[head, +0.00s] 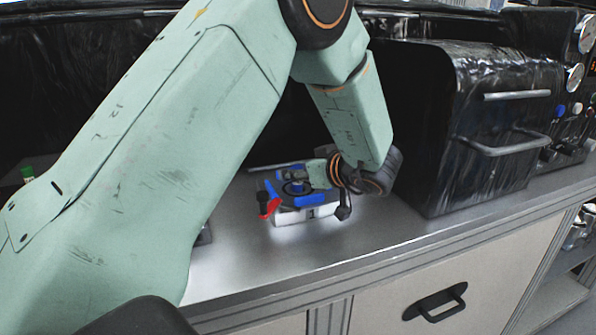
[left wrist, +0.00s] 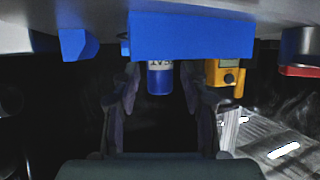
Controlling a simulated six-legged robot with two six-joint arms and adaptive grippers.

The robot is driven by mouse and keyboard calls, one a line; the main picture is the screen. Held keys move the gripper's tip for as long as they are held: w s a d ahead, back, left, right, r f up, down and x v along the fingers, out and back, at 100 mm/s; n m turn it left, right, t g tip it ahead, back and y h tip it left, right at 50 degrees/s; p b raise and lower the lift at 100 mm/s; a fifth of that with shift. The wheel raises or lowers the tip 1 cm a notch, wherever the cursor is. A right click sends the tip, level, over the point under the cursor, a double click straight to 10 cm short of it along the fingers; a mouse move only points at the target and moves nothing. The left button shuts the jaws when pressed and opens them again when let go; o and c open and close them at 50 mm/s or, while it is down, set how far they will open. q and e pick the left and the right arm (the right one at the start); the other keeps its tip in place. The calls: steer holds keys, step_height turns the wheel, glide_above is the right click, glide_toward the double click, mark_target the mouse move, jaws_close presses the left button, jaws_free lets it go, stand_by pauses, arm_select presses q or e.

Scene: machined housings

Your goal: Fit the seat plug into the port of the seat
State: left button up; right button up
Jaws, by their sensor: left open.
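The seat is a grey block (head: 288,212) with blue parts on top and a white front marked 1, on the metal bench in the head view. A round blue piece (head: 297,188) shows on its top; I cannot tell whether this is the seat plug or the port. My left gripper (head: 312,176) is right over the block, partly hidden by my wrist. In the left wrist view its fingers (left wrist: 162,78) are spread, with a blue bar (left wrist: 190,36) across the top and a small blue cylinder (left wrist: 160,78) with a white label between them. Contact is unclear. My right gripper is out of view.
A red part (head: 269,206) sticks out at the block's left. A black cabinet (head: 490,120) with handles stands to the right. The bench front (head: 300,270) is clear. The left wrist view shows a yellow device (left wrist: 228,75) beside the right finger.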

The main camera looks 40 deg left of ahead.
arm_select(q)
steer(key=p+v, duration=1.1)
steer(key=v, duration=0.1)
stand_by(0.5)
steer(key=shift+f, duration=0.1)
stand_by(0.4)
